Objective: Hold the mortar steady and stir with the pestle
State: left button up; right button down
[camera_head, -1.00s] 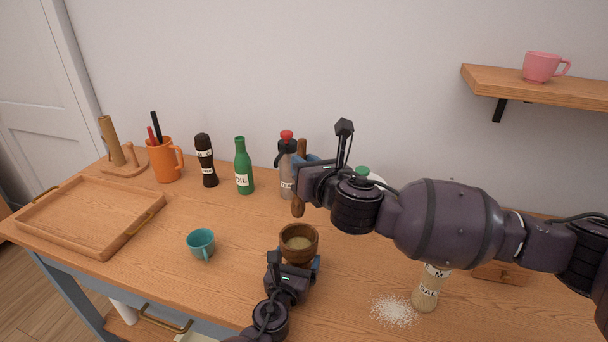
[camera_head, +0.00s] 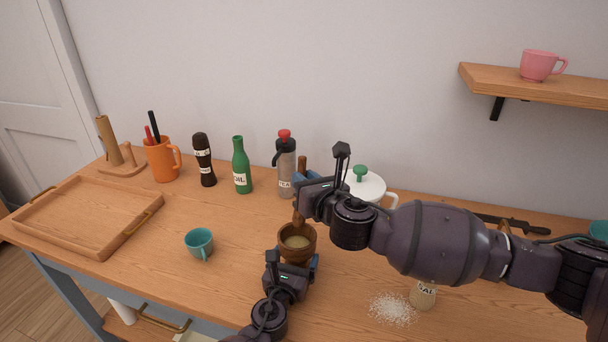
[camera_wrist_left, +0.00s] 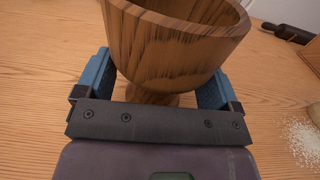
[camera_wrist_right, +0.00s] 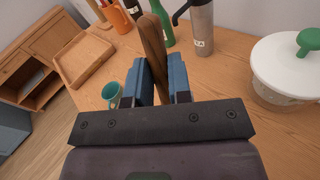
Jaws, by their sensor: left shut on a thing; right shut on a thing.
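The wooden mortar (camera_head: 298,252) stands on the worktop with pale contents inside. My left gripper (camera_head: 294,266) is shut on it from the front, and the left wrist view shows the blue fingers on both sides of the mortar's lower part (camera_wrist_left: 175,50). The wooden pestle (camera_head: 298,221) is upright in my right gripper (camera_head: 308,186). In the right wrist view the blue fingers are shut around the pestle's shaft (camera_wrist_right: 153,45). The pestle's lower end reaches the mortar's mouth in the head view; whether it touches the bottom is unclear.
A teal cup (camera_head: 199,242) stands left of the mortar. A salt jar (camera_head: 423,296) and spilled white grains (camera_head: 392,309) are at the right. A white lidded pot (camera_head: 366,186), a tea flask (camera_head: 285,166) and a green oil bottle (camera_head: 241,166) stand behind. A wooden tray (camera_head: 75,215) lies left.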

jog(key=shift+s+a+f, duration=0.1)
jog(key=shift+s+f, duration=0.1)
jog(key=shift+f, duration=0.85)
jog(key=shift+s+a+f, duration=0.1)
jog(key=shift+s+f, duration=0.1)
jog(key=shift+f, duration=0.85)
jog(key=shift+s+f, duration=0.2)
jog(key=shift+f, duration=0.85)
jog(key=shift+s, duration=0.1)
